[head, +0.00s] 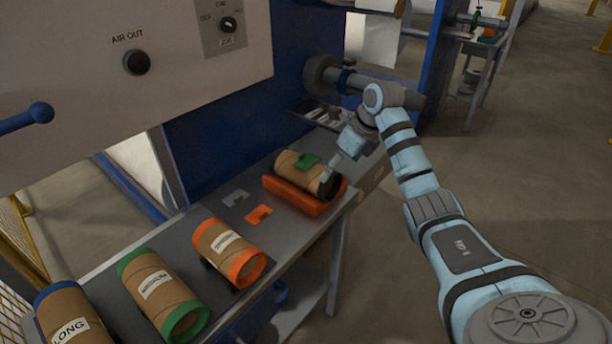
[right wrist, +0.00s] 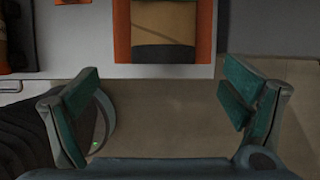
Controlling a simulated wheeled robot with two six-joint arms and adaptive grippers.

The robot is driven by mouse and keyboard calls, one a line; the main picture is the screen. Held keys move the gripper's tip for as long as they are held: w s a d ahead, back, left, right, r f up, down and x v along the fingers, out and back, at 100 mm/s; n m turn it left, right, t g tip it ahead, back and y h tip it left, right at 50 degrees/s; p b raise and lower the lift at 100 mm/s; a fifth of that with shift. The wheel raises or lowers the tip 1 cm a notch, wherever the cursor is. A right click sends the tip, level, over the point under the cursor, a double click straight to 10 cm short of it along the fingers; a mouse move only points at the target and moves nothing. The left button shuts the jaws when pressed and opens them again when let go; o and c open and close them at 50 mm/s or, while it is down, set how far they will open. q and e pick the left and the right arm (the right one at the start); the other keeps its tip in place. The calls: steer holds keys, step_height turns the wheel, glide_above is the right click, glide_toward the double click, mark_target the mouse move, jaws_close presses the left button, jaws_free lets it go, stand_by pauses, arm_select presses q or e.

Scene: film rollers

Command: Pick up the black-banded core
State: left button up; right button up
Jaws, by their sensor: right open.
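The black-banded core (head: 295,168) is a brown cardboard tube with a black band at its near right end. It lies in an orange tray (head: 290,198) on the bench. My right gripper (head: 342,158) is just right of the core's banded end. In the right wrist view the core (right wrist: 164,22) and its black band (right wrist: 164,54) show at the top, within the orange tray (right wrist: 122,35). The right gripper (right wrist: 162,105) is open and empty there, its green pads wide apart with the core beyond them. My left gripper is not in view.
An orange-banded core (head: 228,251), a green-banded core (head: 160,293) and a blue-banded core (head: 70,318) lie along the bench (head: 105,300). A green piece (head: 308,160) shows at the black-banded core's top. A machine panel (head: 130,90) and a roller shaft (head: 335,78) stand behind.

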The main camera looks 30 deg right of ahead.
mark_target(332, 177)
steer(key=x, duration=0.3)
steer(key=shift+w+a, duration=0.15)
steer(key=shift+w, duration=0.1)
steer(key=x, duration=0.3)
steer(key=b+x, duration=0.1)
steer(key=x, duration=0.1)
steer(key=shift+w+d, duration=0.2)
steer(key=shift+d, duration=0.05)
steer(key=shift+s+r, duration=0.2)
steer(key=shift+c, duration=1)
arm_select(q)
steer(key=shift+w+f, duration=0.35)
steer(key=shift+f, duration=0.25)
arm_select(e)
steer(key=c, duration=1.3)
